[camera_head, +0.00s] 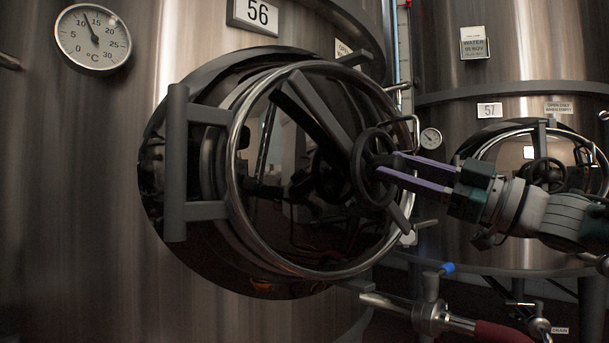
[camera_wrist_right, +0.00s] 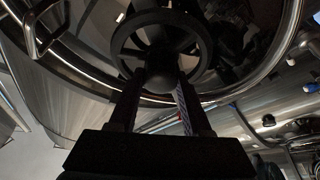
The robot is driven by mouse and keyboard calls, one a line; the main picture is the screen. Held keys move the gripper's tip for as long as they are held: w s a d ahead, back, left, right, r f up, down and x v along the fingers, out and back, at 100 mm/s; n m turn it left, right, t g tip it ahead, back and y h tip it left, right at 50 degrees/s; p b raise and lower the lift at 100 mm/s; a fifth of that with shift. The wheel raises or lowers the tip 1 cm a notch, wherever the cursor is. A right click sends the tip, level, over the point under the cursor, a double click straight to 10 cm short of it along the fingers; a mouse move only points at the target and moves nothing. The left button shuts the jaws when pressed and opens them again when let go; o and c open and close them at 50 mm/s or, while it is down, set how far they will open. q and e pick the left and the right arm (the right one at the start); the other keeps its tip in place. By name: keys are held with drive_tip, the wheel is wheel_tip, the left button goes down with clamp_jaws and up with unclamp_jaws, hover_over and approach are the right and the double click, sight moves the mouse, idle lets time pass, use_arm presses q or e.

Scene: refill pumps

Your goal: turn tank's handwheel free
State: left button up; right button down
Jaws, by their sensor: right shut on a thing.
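The black handwheel (camera_head: 361,163) of tank 56 sits at the centre of the round, shiny manway door (camera_head: 270,215), which lies closed against its frame. My right gripper (camera_head: 380,165) comes in from the right, its purple fingers at the wheel. In the right wrist view the wheel's ring (camera_wrist_right: 205,50) is above the fingers, and the gripper (camera_wrist_right: 158,85) is shut on the dark hub part at the wheel's middle. The fingertips are partly hidden by the wheel and shadow. My left gripper is not in view.
A dial thermometer (camera_head: 92,38) and the number plate 56 (camera_head: 256,14) are on the tank. Tank 57 (camera_head: 550,100), with its own door and handwheel (camera_head: 547,174), stands at the right. A pipe with a valve (camera_head: 431,315) and a red hose (camera_head: 500,333) run below.

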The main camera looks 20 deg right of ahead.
drive_tip(key=n+g, duration=0.1)
drive_tip(key=n, duration=0.1)
drive_tip(key=n+g+y, duration=0.1)
drive_tip(key=n, duration=0.2)
drive_tip(key=shift+n+g, duration=0.5)
drive_tip(key=shift+n, duration=0.9)
drive_tip(key=shift+b, duration=0.3)
drive_tip(key=shift+c, duration=1.7)
unclamp_jaws()
drive_tip(key=p+v, duration=0.1)
drive_tip(key=v, duration=0.9)
